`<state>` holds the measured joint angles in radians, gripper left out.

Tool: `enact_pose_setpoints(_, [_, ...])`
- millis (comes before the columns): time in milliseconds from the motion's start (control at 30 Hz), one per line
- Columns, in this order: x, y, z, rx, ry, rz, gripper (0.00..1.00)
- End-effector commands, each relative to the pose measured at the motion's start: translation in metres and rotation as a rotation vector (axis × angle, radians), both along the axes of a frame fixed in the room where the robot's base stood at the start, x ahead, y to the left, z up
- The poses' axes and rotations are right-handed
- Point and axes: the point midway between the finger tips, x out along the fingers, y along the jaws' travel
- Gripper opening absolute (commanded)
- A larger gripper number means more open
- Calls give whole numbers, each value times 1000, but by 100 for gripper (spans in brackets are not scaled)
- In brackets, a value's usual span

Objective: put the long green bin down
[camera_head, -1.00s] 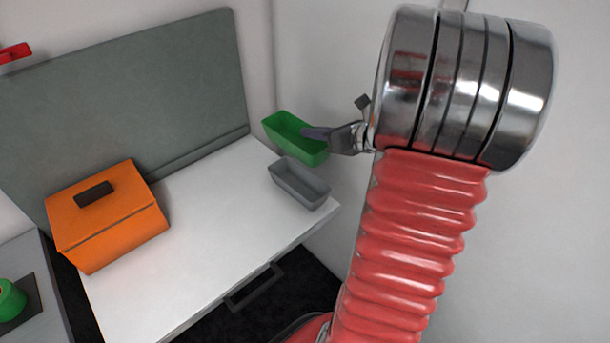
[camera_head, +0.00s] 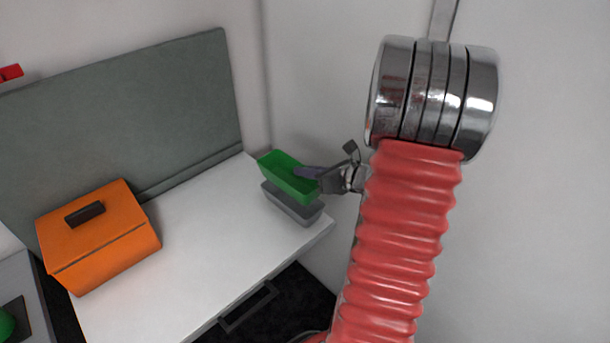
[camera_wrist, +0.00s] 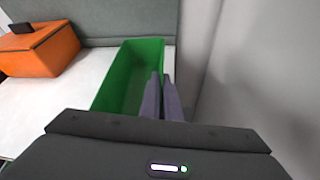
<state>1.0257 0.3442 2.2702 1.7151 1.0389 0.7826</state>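The long green bin (camera_head: 286,178) is at the right end of the white table, overlapping the grey bin (camera_head: 291,207) in the head view and seemingly above it. Whether the two touch I cannot tell. My gripper (camera_head: 308,172) is at the green bin's right long wall. In the wrist view the green bin (camera_wrist: 128,82) is upright and empty, and my gripper's fingers (camera_wrist: 162,92) lie close together along its right wall, seemingly pinching it. The grey bin is hidden in the wrist view.
An orange box with a dark handle (camera_head: 98,238) stands at the table's left. The white table top (camera_head: 205,225) between it and the bins is clear. A grey-green panel (camera_head: 120,115) rises along the back. A pale wall is close on the right.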

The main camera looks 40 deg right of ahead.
Motion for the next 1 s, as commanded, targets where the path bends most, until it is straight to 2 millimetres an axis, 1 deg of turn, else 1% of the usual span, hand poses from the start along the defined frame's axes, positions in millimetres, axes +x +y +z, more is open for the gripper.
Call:
enact_pose_setpoints(33, [0,0,-7,2,1,0,0])
enact_pose_setpoints(167, [0,0,-15,1,0,1,0])
enact_pose_setpoints(467, [0,0,-16,-1,0,0,0])
enact_pose_setpoints(1000, [-1,-1,-27,0,0,-1,0])
